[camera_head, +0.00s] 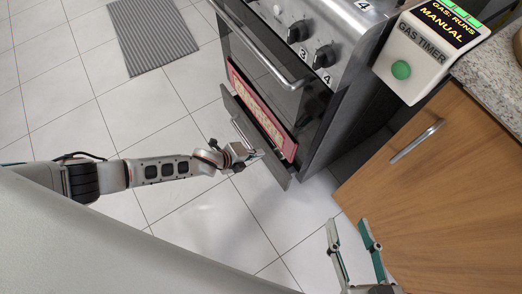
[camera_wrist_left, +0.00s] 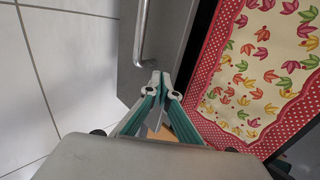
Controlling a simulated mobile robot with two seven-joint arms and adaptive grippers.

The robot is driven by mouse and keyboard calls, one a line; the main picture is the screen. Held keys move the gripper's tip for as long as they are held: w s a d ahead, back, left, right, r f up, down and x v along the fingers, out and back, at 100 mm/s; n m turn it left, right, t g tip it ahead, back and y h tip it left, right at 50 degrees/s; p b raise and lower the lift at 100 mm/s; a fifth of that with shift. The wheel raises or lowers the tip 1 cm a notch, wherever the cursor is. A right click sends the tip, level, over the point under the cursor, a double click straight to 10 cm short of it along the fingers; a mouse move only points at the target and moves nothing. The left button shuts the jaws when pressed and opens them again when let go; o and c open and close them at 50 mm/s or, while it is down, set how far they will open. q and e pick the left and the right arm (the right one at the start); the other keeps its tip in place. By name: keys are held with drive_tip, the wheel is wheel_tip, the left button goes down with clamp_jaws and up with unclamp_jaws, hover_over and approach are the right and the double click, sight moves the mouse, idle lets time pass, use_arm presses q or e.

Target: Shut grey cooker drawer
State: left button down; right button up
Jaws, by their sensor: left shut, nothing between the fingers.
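The grey cooker drawer (camera_head: 275,168) stands partly open at the bottom of the cooker, with a gap behind its front panel. The drawer front (camera_wrist_left: 176,40) and its bar handle (camera_wrist_left: 142,38) also show in the left wrist view. A red-bordered cloth with a leaf pattern (camera_wrist_left: 255,75) lies inside the drawer. My left gripper (camera_head: 256,156) is shut and empty at the drawer front, near the lower end of the handle. Its closed fingertips (camera_wrist_left: 160,84) overlap the panel in the wrist view; contact cannot be told. My right gripper (camera_head: 350,222) is open and empty, away from the drawer.
The cooker (camera_head: 300,45) has an oven handle and knobs above the drawer. A wooden cabinet (camera_head: 440,180) with a gas timer (camera_head: 420,55) above it stands to the right. A grey mat (camera_head: 155,35) lies on the tiled floor, which is clear before the drawer.

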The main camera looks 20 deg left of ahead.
use_arm(q)
drive_tip(key=shift+w+d+f, duration=0.1)
drive_tip(key=shift+w+d, duration=0.15)
drive_tip(key=shift+d, duration=0.05)
use_arm(e)
drive_tip(key=shift+s+a+f, duration=0.2)
drive_tip(key=shift+s+a, duration=0.05)
drive_tip(key=shift+a, duration=0.15)
drive_tip(key=shift+d, duration=0.1)
